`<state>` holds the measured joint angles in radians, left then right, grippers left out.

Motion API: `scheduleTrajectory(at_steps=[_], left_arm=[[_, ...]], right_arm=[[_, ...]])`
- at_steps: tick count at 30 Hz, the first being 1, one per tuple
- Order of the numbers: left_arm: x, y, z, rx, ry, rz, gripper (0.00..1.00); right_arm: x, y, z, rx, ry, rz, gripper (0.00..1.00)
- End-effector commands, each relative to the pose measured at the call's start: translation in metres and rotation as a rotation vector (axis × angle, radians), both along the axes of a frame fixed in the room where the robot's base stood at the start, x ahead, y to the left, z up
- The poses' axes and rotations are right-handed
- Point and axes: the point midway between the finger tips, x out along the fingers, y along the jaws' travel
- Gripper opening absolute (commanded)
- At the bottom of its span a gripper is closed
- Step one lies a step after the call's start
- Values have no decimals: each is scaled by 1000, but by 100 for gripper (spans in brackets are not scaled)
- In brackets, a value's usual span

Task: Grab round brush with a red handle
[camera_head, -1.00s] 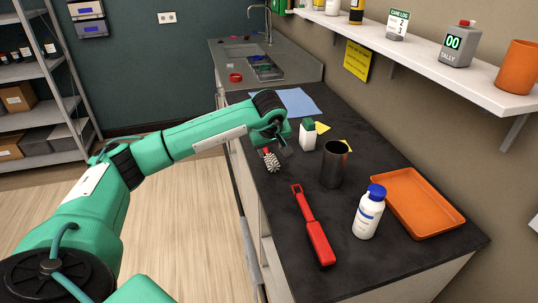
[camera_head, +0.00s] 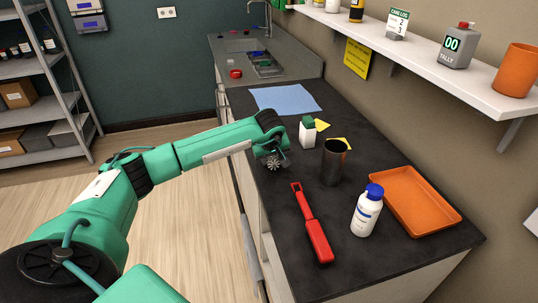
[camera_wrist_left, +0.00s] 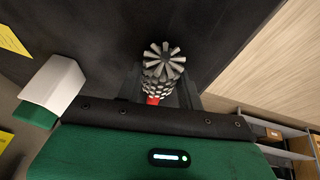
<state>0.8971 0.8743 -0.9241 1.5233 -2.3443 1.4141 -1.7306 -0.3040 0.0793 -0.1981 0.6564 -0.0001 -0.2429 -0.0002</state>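The round brush (camera_head: 273,163) has grey and white bristles in a rounded head. In the head view it sits at my left gripper (camera_head: 271,152), over the left side of the dark counter. In the left wrist view the round brush (camera_wrist_left: 163,68) points its bristled end away from the wrist, and a bit of red handle shows at its base. My left gripper (camera_wrist_left: 158,92) has its dark fingers on both sides of the handle, shut on it. Most of the handle is hidden. My right gripper is not in view.
A blue cloth (camera_head: 285,98) lies behind.

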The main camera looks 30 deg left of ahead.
Motion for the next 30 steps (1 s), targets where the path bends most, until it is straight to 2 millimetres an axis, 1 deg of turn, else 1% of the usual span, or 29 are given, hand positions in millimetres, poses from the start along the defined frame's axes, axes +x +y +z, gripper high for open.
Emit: scheduleTrajectory(at_steps=[1,2,11,14,17,20,23,30], left_arm=[[0,0,0,0,0,0,19],[0,0,0,0,0,0,15],[0,0,2,0,0,1,14],[0,0,6,0,-1,1,14],[1,1,16,1,-4,1,14],[1,0,33,0,-4,0,14],[1,0,57,1,-7,0,14],[1,0,126,0,-7,1,14]], right_arm=[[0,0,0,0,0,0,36],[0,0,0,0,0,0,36],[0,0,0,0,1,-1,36],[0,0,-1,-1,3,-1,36],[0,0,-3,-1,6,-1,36],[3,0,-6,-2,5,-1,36],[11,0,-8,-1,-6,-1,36],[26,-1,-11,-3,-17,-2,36]])
